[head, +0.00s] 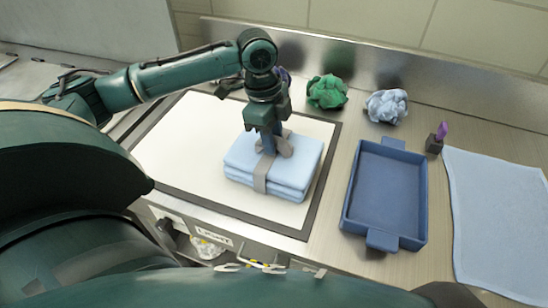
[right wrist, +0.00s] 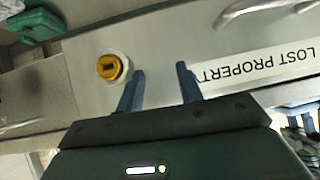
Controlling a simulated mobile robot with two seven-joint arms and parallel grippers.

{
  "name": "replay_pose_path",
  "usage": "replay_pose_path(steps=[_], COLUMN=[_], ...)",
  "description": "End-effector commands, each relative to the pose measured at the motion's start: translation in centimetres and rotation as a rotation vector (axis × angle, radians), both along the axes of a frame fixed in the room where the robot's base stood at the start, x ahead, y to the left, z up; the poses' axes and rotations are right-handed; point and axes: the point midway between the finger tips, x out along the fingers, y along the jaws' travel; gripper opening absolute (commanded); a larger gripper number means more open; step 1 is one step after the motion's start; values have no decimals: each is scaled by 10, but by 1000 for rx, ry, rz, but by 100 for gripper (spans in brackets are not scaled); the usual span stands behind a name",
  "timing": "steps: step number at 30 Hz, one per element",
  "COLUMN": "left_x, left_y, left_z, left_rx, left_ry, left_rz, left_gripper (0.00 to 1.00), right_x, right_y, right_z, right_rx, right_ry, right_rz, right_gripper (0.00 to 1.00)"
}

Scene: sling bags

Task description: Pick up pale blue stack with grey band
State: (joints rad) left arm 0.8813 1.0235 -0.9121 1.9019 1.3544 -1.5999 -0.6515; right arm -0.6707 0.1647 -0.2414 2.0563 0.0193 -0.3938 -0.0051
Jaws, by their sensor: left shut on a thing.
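The pale blue stack (head: 299,177) of folded cloth lies on the white, dark-edged mat (head: 180,140) in the head view. Its grey band (head: 262,176) runs over the top and down the front. My left gripper (head: 271,148) points down from above and is shut on the stack's grey band at the top. The fingertips are partly hidden against the band. The stack appears to rest on the mat. My right gripper (right wrist: 160,88) shows in the right wrist view, with its two fingers apart and nothing between them, facing a drawer front.
A blue tray (head: 348,215) with handles stands right of the mat. Crumpled green cloth (head: 327,92) and pale blue cloth (head: 387,106) lie at the back. A small dark holder (head: 434,144) and a light blue cloth (head: 495,210) are at the right. The drawer label (right wrist: 270,65) reads "LOST PROPERTY".

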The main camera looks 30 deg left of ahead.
Motion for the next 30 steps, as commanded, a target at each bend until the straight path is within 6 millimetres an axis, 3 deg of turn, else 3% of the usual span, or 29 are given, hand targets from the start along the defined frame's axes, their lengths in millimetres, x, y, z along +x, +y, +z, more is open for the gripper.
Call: replay_pose_path(steps=[6,30], left_x=[0,-1], left_y=[0,0], left_z=[0,-1], left_rx=[0,1], left_ry=[1,2], left_rz=[0,0], left_gripper=[0,0], right_x=[3,5], right_y=[-1,0], right_z=[0,3], right_rx=[-1,1], right_ry=[-3,-11], right_rz=[-3,-3], right_gripper=[36,36])
